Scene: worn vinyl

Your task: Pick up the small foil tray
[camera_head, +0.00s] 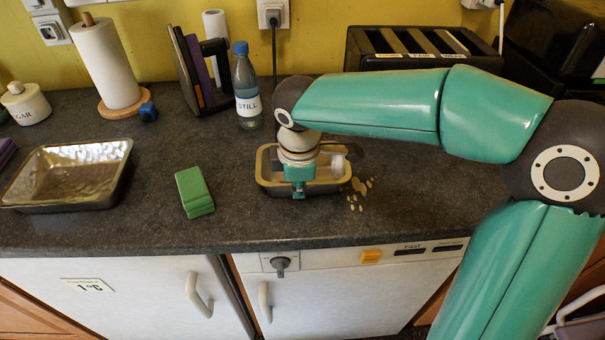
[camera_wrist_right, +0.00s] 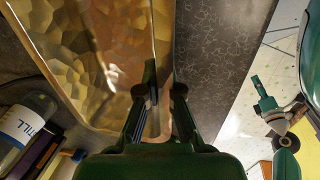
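The small foil tray (camera_head: 262,172) sits on the dark worktop near its front edge. My right gripper (camera_head: 298,192) points down at the tray's front wall. In the right wrist view the tray's gold crinkled inside (camera_wrist_right: 85,50) fills the upper left. The two fingers of the right gripper (camera_wrist_right: 164,92) stand apart, one on each side of the tray's rim, with a gap between them. My arm and wrist hide part of the tray in the head view. My left gripper is not in the head view; a teal arm end shows small at the right of the wrist view.
A larger foil tray (camera_head: 75,180) lies at the left. A green block (camera_head: 194,192) is left of the small tray. Small beige pieces (camera_head: 360,190) lie right of it. A water bottle (camera_head: 246,90), rack (camera_head: 205,80) and toaster (camera_head: 415,48) stand behind.

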